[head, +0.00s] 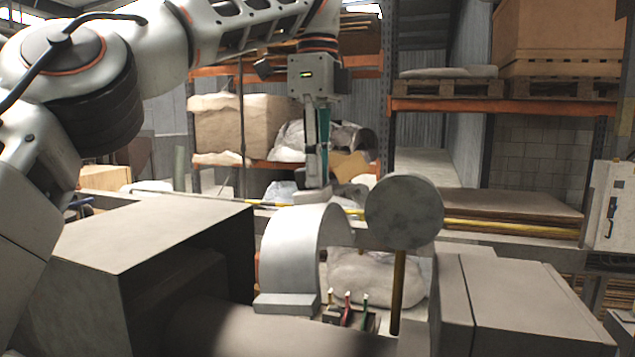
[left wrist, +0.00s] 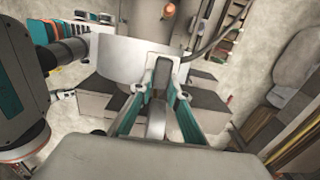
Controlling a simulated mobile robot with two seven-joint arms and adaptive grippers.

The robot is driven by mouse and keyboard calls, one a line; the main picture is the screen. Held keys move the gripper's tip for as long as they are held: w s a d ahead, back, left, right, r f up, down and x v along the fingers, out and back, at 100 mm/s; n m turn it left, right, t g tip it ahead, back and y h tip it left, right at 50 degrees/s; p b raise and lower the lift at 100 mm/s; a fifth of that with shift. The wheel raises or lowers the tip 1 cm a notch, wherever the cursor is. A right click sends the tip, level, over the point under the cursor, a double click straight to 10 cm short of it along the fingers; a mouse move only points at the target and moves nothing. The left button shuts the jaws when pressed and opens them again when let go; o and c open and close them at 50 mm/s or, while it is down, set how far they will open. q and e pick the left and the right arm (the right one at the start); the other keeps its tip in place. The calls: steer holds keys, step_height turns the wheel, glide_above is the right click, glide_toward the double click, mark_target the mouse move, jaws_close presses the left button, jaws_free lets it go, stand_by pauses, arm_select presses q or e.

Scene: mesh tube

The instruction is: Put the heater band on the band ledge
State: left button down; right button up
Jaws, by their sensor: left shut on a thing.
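The heater band (head: 290,250) is a pale grey, arched half-shell with a flat flange at its lower front edge. In the head view it stands arch-up over the machine's grey barrel (head: 225,328); I cannot tell whether it touches the barrel. My left gripper (head: 316,186) points down at the top of the band and is shut on a grey lug there. The left wrist view shows the fingers (left wrist: 158,95) on both sides of this lug, with the curved band (left wrist: 120,58) beyond. I cannot tell for sure which surface is the band ledge. My right gripper is not in view.
A round grey disc (head: 404,212) on a yellow post stands close right of the band. A large block (head: 150,235) is at the left, a lower block (head: 510,300) at the right. Small coloured pins (head: 347,308) and a pale sack (head: 380,278) lie behind the barrel.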

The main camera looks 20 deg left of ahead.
mark_target(311, 192)
arm_select(q)
steer(key=shift+r, duration=0.15)
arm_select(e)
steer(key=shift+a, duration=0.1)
arm_select(q)
steer(key=shift+a, duration=0.1)
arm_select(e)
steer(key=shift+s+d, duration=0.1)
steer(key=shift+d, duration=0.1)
arm_select(q)
steer(key=shift+a, duration=0.45)
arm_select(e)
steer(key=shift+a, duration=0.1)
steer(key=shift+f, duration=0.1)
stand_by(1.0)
arm_select(q)
steer(key=shift+f+b, duration=0.55)
steer(key=shift+f, duration=0.05)
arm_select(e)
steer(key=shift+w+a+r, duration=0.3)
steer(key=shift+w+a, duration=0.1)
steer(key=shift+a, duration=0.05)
arm_select(q)
steer(key=shift+f+b, duration=0.5)
steer(key=shift+f, duration=0.05)
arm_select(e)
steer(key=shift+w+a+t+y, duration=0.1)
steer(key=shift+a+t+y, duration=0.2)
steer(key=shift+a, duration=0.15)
